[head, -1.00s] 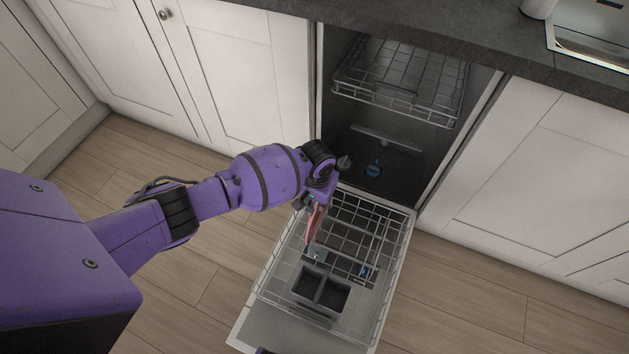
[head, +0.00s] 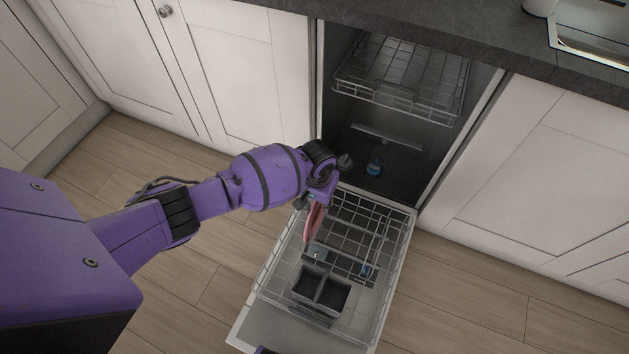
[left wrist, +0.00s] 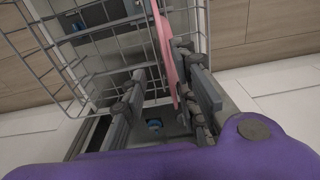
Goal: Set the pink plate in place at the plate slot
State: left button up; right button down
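The pink plate (head: 313,222) stands on edge, seen nearly edge-on, at the left part of the pulled-out lower dishwasher rack (head: 372,212). In the left wrist view the plate (left wrist: 164,42) runs down among the rack wires, close beside the right-hand finger. My left gripper (left wrist: 158,78) is open around its edge, with a clear gap between the plate and the left-hand finger. In the head view the left gripper (head: 317,200) is over the rack, its fingers partly hidden by the wrist. The exact slot under the plate cannot be made out.
A dark two-part cutlery basket (head: 321,289) sits in the rack's front part. The upper rack (head: 400,80) is inside the dishwasher above. The open door (head: 262,325) lies under the lower rack. White cabinets (head: 235,65) flank the opening.

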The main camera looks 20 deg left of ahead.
pick_arm(q)
notch_tip(320, 180, up, 12)
jog(key=shift+s, duration=0.3)
dwell(0.7)
